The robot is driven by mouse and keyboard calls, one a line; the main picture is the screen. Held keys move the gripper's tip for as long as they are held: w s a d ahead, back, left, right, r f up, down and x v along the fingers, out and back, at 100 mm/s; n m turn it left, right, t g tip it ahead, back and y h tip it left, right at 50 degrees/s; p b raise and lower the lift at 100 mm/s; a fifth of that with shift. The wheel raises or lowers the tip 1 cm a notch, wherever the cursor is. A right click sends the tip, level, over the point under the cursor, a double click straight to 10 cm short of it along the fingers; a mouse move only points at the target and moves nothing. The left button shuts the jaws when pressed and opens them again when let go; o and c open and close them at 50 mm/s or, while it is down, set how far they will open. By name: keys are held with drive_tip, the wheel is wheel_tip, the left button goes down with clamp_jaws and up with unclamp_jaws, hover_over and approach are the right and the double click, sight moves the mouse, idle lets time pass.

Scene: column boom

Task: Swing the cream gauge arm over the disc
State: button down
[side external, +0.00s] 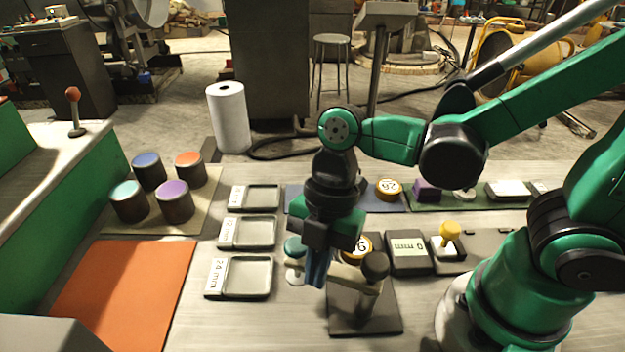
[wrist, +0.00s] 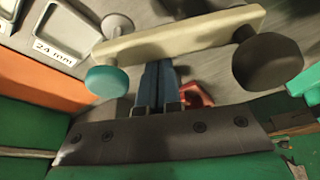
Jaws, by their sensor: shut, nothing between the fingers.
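The cream gauge arm (side external: 345,273) runs from a black pivot post (side external: 375,266) on a dark base plate (side external: 365,322) leftward to a teal knob (side external: 294,245). In the wrist view the cream arm (wrist: 185,36) spans the top, with the teal knob (wrist: 106,81) at its left end and the black post (wrist: 268,62) at its right. My gripper (side external: 316,270) has blue fingers, shut and empty, beside the arm near its knob end. In the wrist view the fingertips (wrist: 158,66) reach the arm's near edge; contact is unclear. An orange-rimmed disc (side external: 357,246) sits behind the arm, partly hidden.
Another orange-rimmed disc (side external: 388,187) lies on a blue mat. Three labelled trays (side external: 240,292) stand to the left. A digital readout (side external: 407,252) and a yellow-knobbed device (side external: 449,238) stand right of the gauge. Several coloured canisters (side external: 175,205) and an orange mat (side external: 125,290) are farther left.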

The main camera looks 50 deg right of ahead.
drive_tip(key=d+m, duration=0.1)
drive_tip(key=m, duration=0.1)
drive_tip(key=w+d+m+t, duration=0.1)
drive_tip(key=shift+m, duration=0.4)
drive_tip(key=d+m+t, duration=0.1)
drive_tip(key=m, duration=0.1)
drive_tip(key=shift+w+d+m, duration=0.15)
drive_tip(key=shift+d+m, duration=0.05)
drive_tip(key=shift+m, duration=0.2)
drive_tip(key=d+m, duration=0.1)
drive_tip(key=m, duration=0.1)
drive_tip(key=d+m+t, duration=0.1)
drive_tip(key=m, duration=0.1)
drive_tip(key=shift+d+m+t+h, duration=0.3)
drive_tip(key=shift+d+m, duration=0.05)
drive_tip(key=shift+m, duration=0.05)
drive_tip(key=shift+s+d, duration=0.1)
drive_tip(key=shift+s, duration=0.1)
drive_tip(key=shift+s+d, duration=0.1)
drive_tip(key=shift+d, duration=0.2)
